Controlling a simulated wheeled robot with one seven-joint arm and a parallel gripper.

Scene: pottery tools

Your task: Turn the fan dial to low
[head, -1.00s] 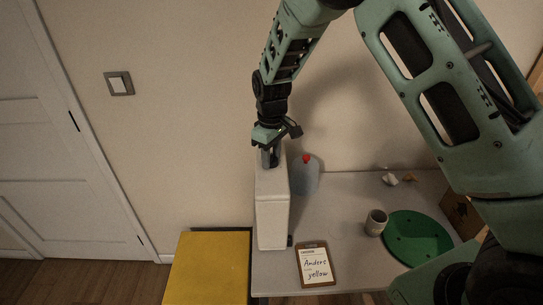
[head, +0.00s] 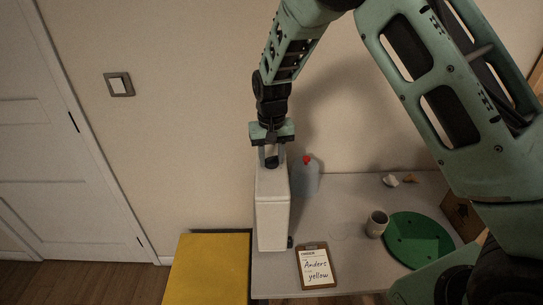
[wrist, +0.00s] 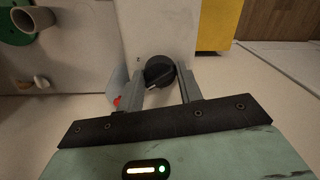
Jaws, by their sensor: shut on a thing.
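The fan housing is a tall white box (head: 271,218) at the left end of the grey table; it also shows in the wrist view (wrist: 157,30). The fan dial (wrist: 159,71) is a round black knob on the face of the box turned towards my gripper. A small light mark shows at the dial's edge nearest my gripper. My gripper (wrist: 162,80) is shut on the dial, with one finger on each side of it. In the head view my gripper (head: 271,158) is at the top back end of the box, and the dial is partly hidden between the fingers.
A grey bottle with a red cap (head: 306,178) stands close right of the box. A clipboard (head: 315,266) lies in front. A cup (head: 376,223) and a green disc (head: 417,239) are further right. A yellow surface (head: 211,265) is at left. The table's middle is clear.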

